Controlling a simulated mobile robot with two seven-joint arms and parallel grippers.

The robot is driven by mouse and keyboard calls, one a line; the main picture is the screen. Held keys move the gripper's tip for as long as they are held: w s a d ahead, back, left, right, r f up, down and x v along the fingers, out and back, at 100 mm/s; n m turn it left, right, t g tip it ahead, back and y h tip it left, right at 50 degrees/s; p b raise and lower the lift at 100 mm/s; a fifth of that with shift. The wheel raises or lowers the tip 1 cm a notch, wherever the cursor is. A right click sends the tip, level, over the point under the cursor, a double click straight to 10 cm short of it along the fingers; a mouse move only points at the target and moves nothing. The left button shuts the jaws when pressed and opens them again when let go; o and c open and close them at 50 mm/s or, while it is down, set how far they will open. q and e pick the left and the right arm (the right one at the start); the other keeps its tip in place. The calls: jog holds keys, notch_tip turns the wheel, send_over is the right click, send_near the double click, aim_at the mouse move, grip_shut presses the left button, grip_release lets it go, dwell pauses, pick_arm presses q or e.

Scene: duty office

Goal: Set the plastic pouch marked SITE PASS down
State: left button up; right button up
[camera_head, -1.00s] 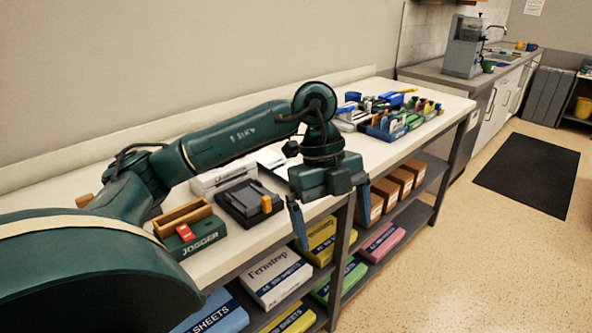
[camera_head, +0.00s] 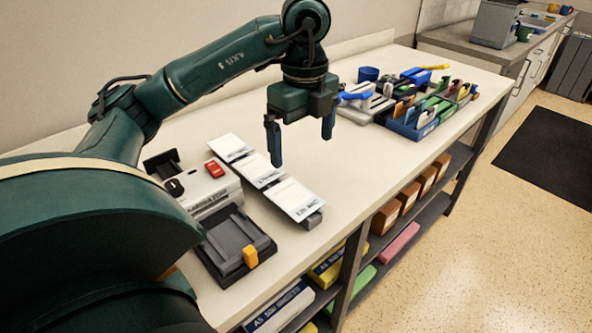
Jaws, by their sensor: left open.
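My left gripper (camera_head: 301,148) is open, with nothing between its two fingers. It points down over the worktop, just behind and right of a row of flat white cards or pouches. The row has a far one (camera_head: 229,147), a middle one (camera_head: 261,171) and a near one (camera_head: 294,199), lying on a low grey support. Their print is too small to read, so I cannot tell which, if any, is marked SITE PASS. I cannot tell whether the left fingertip touches the middle one. My right gripper is not in view.
A white machine (camera_head: 209,187) with a red switch and a dark grey device (camera_head: 236,246) with an orange tab stand left of the row. A blue organiser (camera_head: 410,123) and a blue cup (camera_head: 368,74) stand farther along. The worktop (camera_head: 340,183) right of the row is bare.

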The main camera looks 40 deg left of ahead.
pick_arm(q)
jog(key=b, duration=0.3)
send_over(300, 202)
jog(key=f, duration=0.7)
jog(key=shift+w+f, duration=0.3)
jog(key=f, duration=0.4)
jog(key=shift+s+f, duration=0.35)
jog(key=shift+f, duration=0.35)
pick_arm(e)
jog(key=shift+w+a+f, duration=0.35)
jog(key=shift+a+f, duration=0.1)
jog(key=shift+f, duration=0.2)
pick_arm(q)
jog(key=shift+f, duration=0.25)
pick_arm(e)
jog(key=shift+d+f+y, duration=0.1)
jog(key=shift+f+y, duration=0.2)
pick_arm(q)
jog(key=shift+c, duration=0.6)
jog(key=shift+r, duration=0.1)
jog(key=c, duration=1)
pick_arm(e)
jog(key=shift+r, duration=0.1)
